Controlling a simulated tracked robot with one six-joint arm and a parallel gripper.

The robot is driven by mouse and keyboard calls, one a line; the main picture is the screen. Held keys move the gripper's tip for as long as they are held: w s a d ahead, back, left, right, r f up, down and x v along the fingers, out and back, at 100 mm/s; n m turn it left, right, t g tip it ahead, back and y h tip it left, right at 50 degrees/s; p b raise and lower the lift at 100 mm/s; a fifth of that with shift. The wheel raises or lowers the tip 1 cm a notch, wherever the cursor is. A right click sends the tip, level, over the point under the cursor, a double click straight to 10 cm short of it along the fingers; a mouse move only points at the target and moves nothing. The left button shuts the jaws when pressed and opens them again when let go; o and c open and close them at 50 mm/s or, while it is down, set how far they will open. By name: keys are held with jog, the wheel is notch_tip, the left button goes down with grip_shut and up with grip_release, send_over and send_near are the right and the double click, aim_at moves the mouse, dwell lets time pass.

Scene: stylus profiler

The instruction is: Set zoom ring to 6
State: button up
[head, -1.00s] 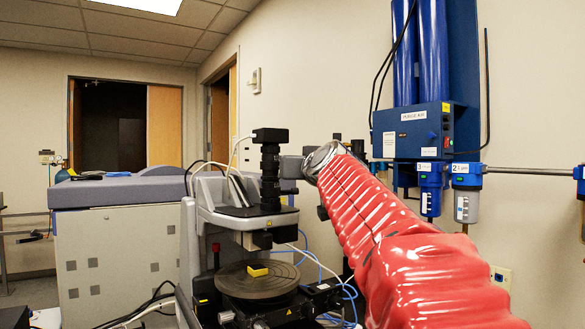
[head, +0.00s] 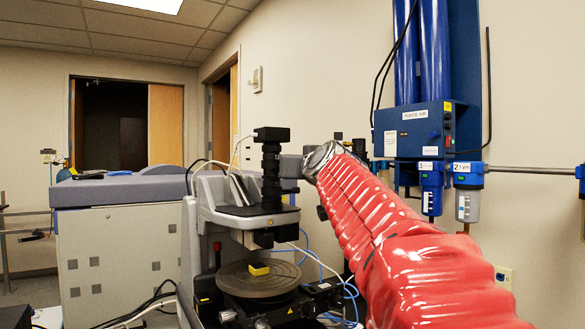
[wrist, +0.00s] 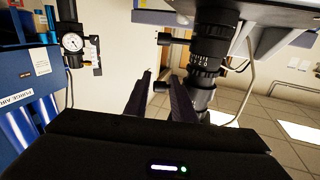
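The zoom ring (wrist: 208,45) is a black ring with white scale marks on the microscope's dark vertical tube, right of centre at the top of the wrist view. In the head view the tube (head: 271,175) stands above the profiler's stage. My gripper (wrist: 160,76) is open and empty in the wrist view, its two dark fingers apart. They sit to the left of the tube and do not hold the ring.
Two short black knobs stick out left of the tube, an upper one (wrist: 172,38) and a lower one (wrist: 162,86) near the fingers. The round stage (head: 250,281) carries a yellow block (head: 259,269). A blue purge-air unit (head: 414,130) hangs on the wall at right.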

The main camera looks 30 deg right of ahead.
jog(key=v, duration=1.3)
jog(key=shift+s, duration=0.2)
jog(key=shift+c, duration=0.2)
jog(key=shift+c, duration=0.8)
jog(key=d, duration=0.1)
jog(key=w+d, duration=0.1)
jog(key=d, duration=0.1)
jog(key=shift+w+d+f+m+h, duration=0.1)
jog(key=shift+w+f+m+h, duration=0.1)
jog(key=shift+f+m+h, duration=0.1)
grip_shut()
notch_tip(320, 180, up, 6)
jog(key=n+g+y, duration=0.2)
jog(key=n+y, duration=0.1)
jog(key=y, duration=0.1)
jog(key=shift+w+a+r+g, duration=0.2)
jog(key=shift+w+a+g, duration=0.1)
jog(key=shift+w, duration=0.1)
